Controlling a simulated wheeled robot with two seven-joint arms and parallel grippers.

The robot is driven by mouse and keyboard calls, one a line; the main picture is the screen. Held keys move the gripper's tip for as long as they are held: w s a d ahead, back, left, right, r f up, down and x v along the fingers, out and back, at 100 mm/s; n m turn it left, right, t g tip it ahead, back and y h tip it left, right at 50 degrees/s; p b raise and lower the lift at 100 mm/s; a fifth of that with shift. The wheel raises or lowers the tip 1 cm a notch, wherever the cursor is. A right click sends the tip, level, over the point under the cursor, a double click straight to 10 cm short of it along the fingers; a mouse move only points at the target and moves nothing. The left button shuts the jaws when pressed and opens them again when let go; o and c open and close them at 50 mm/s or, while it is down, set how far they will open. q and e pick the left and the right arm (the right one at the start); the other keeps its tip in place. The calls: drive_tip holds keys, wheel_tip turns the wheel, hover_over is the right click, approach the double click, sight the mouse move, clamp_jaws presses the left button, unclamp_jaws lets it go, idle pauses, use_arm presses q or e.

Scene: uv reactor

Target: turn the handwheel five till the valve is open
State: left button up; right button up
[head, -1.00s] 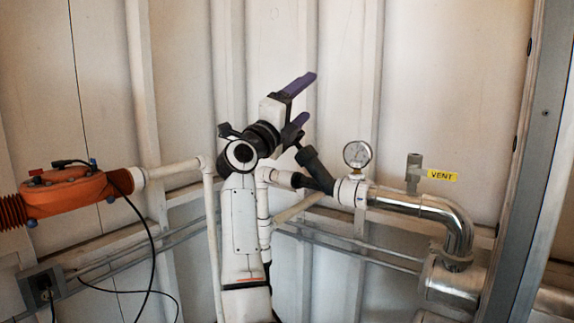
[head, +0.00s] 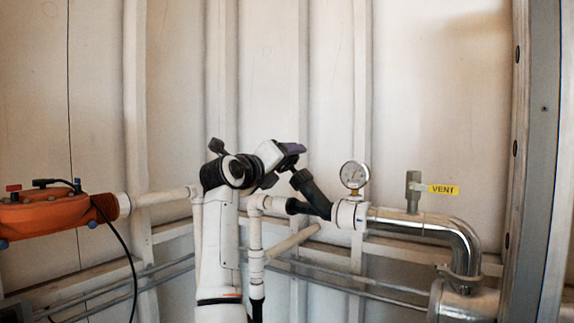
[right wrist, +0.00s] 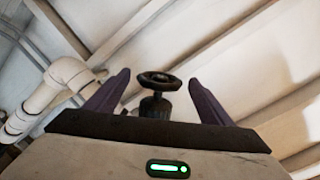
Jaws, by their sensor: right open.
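The handwheel shows in the right wrist view as a dark round wheel (right wrist: 157,79) on a black valve body (right wrist: 156,106). It lies beyond my right gripper (right wrist: 158,88), roughly centred between the two purple fingers. The fingers are apart, with nothing between them in contact. In the head view, my right gripper (head: 294,149) is above the upper end of the dark slanted valve body (head: 311,194). The handwheel is hard to make out there, largely hidden by the gripper. My left gripper is not in view.
A round pressure gauge (head: 354,175) stands on the pipe right of the valve. A grey vent fitting (head: 413,191) with a yellow VENT label (head: 443,190) is further right. An orange housing (head: 52,212) with a black cable is at the left. White pipes run below my arm.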

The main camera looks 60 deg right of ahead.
drive_tip(key=shift+w+d, duration=0.15)
drive_tip(key=shift+d, duration=0.8)
drive_tip(key=shift+c, duration=0.4)
drive_tip(key=c, duration=0.9)
drive_tip(key=shift+t, duration=0.3)
